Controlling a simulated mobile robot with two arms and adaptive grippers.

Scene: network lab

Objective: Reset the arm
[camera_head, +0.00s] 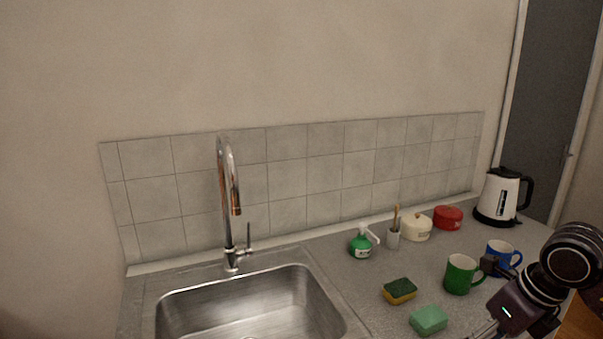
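My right arm comes in at the lower right, with dark round joints and a dark housing with a small white light. Its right gripper (487,329) is only partly in view at the bottom edge, so I cannot tell whether it is open or shut. The arm is close to a green mug (459,275) and a blue mug (499,254) and partly overlaps them in the picture; I cannot tell whether it touches either. My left gripper is not in view.
A metal sink (270,303) with a tall tap (228,190) is at left. On the counter stand a green soap bottle (360,246), sponges (400,291) (429,320), a brush cup (393,238), cream (416,229) and red (447,217) pots, and a white kettle (499,198).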

